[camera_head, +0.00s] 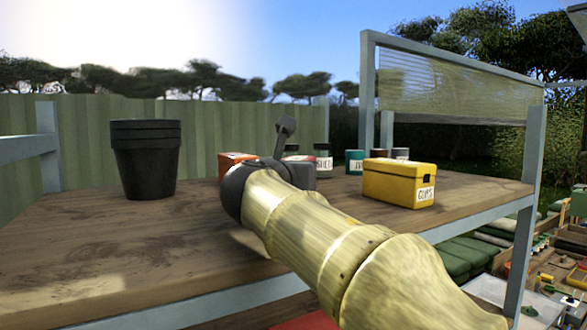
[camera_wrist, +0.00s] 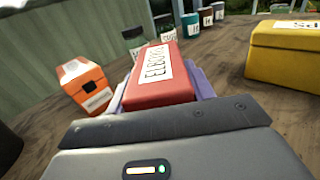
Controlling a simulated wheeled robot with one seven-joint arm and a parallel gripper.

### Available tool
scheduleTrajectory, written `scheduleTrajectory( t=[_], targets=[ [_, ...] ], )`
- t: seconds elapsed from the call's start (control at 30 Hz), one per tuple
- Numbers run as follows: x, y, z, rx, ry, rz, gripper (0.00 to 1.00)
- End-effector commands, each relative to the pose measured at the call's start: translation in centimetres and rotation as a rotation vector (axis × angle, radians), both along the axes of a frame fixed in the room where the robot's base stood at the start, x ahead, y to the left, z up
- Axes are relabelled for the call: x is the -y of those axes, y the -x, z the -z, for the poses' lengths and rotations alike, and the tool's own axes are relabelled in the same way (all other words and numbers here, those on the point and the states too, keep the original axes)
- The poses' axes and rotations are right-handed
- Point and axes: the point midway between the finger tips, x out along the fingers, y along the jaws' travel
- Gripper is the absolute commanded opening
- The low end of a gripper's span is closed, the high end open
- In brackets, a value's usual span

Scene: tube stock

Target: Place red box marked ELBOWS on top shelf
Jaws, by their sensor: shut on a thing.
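The red box marked ELBOWS (camera_wrist: 158,92) is in the middle of the wrist view, its white label facing up toward the camera. My gripper (camera_wrist: 162,85) is shut on it, with one pale finger along each side. The box is over the wooden top shelf (camera_head: 90,240); I cannot tell whether it touches the boards.
An orange box (camera_wrist: 84,86) stands close left of the red box. A yellow box (camera_head: 399,183) stands to the right. Several labelled jars (camera_head: 322,160) stand behind. Stacked black pots (camera_head: 146,160) are at the left. The shelf's front left is clear.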

Motion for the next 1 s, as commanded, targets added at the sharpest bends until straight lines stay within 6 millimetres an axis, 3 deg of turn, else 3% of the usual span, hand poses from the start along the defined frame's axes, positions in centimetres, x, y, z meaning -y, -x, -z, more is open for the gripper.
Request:
scheduleTrajectory(
  t=[0.2,0.23,0.33,0.7,0.87,1.0],
  targets=[
    [0.0,0.0,0.1,0.001,-0.001,0.0,0.2],
    [0.0,0.0,0.2,0.0,0.0,0.001,0.56],
    [0.0,0.0,0.1,0.0,0.0,0.001,0.74],
    [0.0,0.1,0.0,0.0,-0.001,0.0,0.74],
    [-0.3,1.7,0.3,0.002,-0.004,-0.002,0.74],
    [-0.8,4.1,0.4,0.003,-0.004,-0.004,0.74]
  ],
)
